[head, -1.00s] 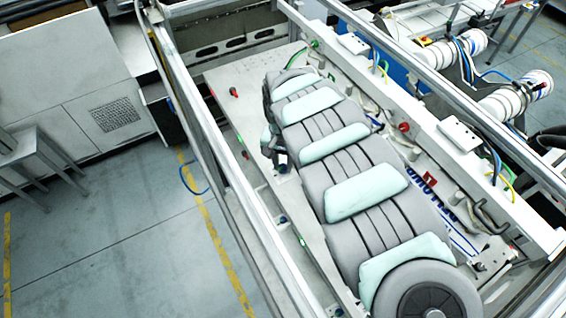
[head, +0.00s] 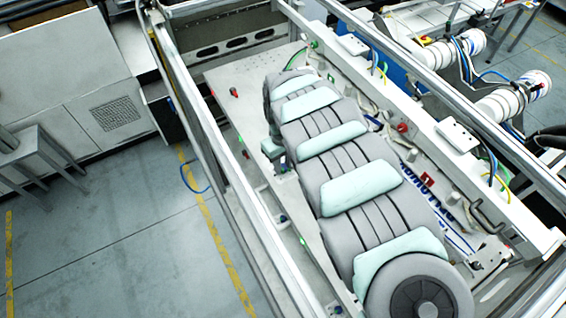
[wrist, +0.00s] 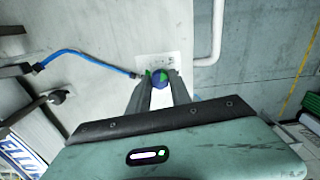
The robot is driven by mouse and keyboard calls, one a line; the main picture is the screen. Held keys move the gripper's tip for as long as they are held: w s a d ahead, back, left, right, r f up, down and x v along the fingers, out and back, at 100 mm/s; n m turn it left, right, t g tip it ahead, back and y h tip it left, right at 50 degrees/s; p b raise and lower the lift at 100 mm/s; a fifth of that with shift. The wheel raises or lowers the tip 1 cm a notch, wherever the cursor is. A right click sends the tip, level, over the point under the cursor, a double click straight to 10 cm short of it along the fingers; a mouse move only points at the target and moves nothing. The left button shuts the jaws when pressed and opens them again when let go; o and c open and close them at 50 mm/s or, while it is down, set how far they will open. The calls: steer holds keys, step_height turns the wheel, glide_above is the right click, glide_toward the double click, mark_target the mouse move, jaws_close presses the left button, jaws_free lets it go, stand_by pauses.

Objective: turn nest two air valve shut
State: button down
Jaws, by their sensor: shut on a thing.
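In the wrist view, a small round blue knob with green at its side (wrist: 159,77) sits on a pale panel (wrist: 110,30), in front of a small light plate (wrist: 165,62). My gripper (wrist: 158,88) has its two dark fingers closed on this knob, one on each side. The fingers partly cover the knob, so its exact angle is hard to read. I cannot read any nest number. In the head view my own arm covers the middle of the machine, and the gripper and the held knob are hidden.
A blue hose (wrist: 88,60) and a dark fitting (wrist: 58,96) lie left of the knob. A white pipe (wrist: 217,35) stands to the right. In the head view, red knobs (head: 234,92) (head: 403,127) stand on the machine, and a rail runs along its left side. Open floor lies left.

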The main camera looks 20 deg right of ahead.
steer(key=n, duration=0.3)
steer(key=shift+n, duration=0.4)
steer(key=n, duration=0.4)
steer(key=shift+n, duration=0.3)
steer(key=n, duration=0.4)
steer(key=shift+n+b, duration=0.6)
steer(key=shift+n, duration=1.5)
steer(key=c, duration=1.2)
jaws_free()
steer(key=shift+o, duration=0.2)
